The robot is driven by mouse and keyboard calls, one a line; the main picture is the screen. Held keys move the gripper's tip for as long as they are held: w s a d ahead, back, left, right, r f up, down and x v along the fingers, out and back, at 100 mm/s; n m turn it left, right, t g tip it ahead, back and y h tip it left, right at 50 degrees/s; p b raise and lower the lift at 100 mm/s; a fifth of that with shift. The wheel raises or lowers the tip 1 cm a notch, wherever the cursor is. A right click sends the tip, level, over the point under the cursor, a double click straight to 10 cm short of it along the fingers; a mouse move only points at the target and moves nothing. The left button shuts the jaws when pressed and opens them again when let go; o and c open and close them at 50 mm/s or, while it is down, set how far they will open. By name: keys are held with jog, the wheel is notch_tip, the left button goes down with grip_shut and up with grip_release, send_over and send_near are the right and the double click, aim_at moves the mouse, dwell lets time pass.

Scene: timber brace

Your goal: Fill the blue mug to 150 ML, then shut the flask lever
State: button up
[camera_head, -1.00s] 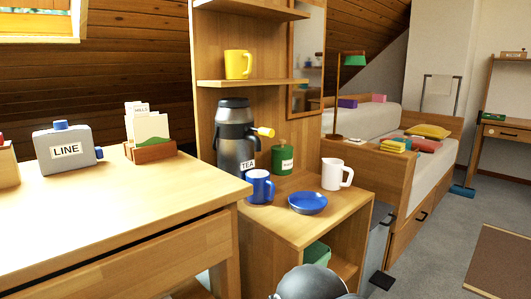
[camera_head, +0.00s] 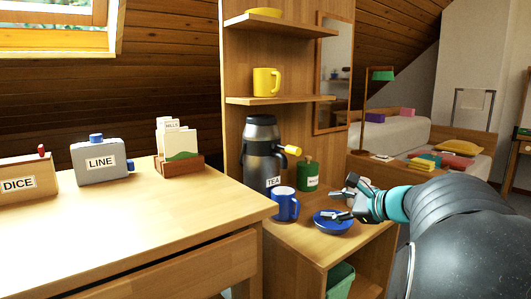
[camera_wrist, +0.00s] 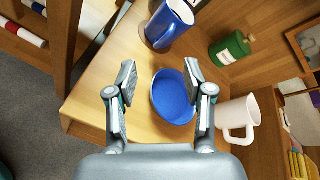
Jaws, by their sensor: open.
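The blue mug (camera_head: 285,204) stands upright on the low wooden shelf, in front of the flask. Its inside looks pale, and its fill level cannot be told. The dark flask (camera_head: 262,150), labelled TEA, stands behind it with a yellow lever (camera_head: 293,150) sticking out to the right. My gripper (camera_head: 347,203) is open and empty over the blue plate, right of the mug. In the wrist view my gripper (camera_wrist: 162,85) has its fingers apart on either side of the blue plate (camera_wrist: 174,97), with the blue mug (camera_wrist: 168,24) beyond the fingertips.
A green canister (camera_head: 308,174) stands right of the flask. A white mug (camera_wrist: 238,118) stands right of the plate, partly hidden by my gripper in the head view. A yellow mug (camera_head: 266,82) sits on the shelf above. The desk (camera_head: 150,225) at left has much clear top.

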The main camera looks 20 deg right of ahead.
aim_at(297, 152)
notch_tip(297, 152, up, 10)
jog(key=w+d+m+t, duration=0.1)
jog(key=w+m+t, duration=0.2)
jog(key=m+t, duration=0.15)
jog(key=shift+m+y, duration=0.5)
jog(key=shift+m, duration=0.25)
jog(key=x, duration=1.3)
jog(key=shift+w+a, duration=0.2)
jog(key=shift+c, duration=0.3)
grip_shut()
